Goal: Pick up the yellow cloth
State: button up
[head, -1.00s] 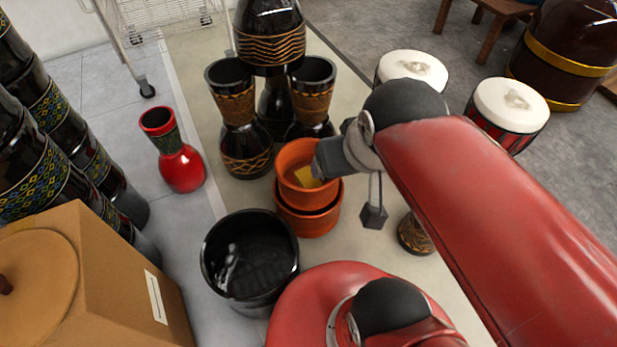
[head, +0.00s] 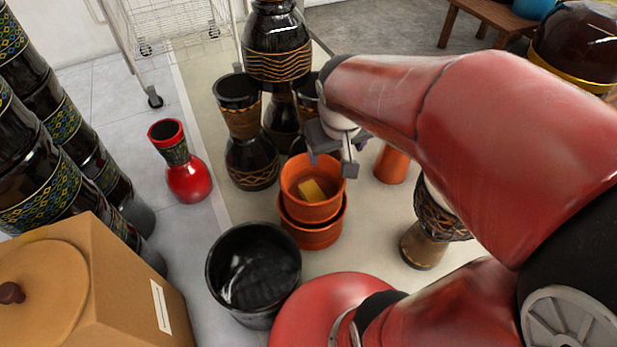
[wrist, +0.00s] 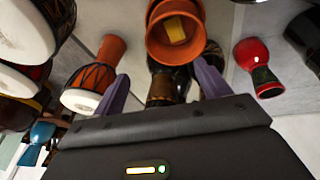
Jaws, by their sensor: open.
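The yellow cloth (head: 312,190) lies inside the upper of two stacked orange terracotta pots (head: 296,211), low in the bowl. It also shows in the wrist view (wrist: 175,30), inside the orange pot (wrist: 160,48). My gripper (head: 331,165) is above the pot's back right rim in the head view, fingers pointing down, open and empty. In the wrist view the two purple-grey fingers of my gripper (wrist: 160,84) are spread apart, with the pot beyond them near the top. The cloth is apart from the fingers.
Dark goblet drums (head: 250,135) stand just behind the pot. A black bucket (head: 253,268) stands at front left, and a red goblet drum (head: 185,175) at left. A brown box (head: 95,285) is at lower left. A patterned drum (head: 425,240) stands right of the pot.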

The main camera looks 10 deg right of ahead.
jog(key=w+f+n+g+p, duration=0.1)
jog(key=w+f+g+p, duration=0.1)
jog(key=w+f, duration=0.8)
jog(key=n+g+y+p, duration=0.1)
send_over(312, 192)
jog(key=f, duration=0.7)
jog(key=d+f, duration=0.1)
jog(key=f, duration=0.3)
jog(key=shift+s+f, duration=0.35)
jog(key=shift+s, duration=0.05)
jog(key=shift+g, duration=0.3)
jog(key=f, duration=0.3)
jog(key=f+b, duration=0.1)
jog(key=f, duration=0.1)
jog(key=a+f, duration=0.1)
jog(key=f, duration=0.2)
jog(key=shift+w+f+b, duration=0.35)
jog(key=shift+w, duration=0.05)
jog(key=c, duration=1)
jog(key=shift+r, duration=0.15)
jog(key=shift+c, duration=0.2)
notch_tip(312, 192, up, 20)
jog(key=p, duration=0.4)
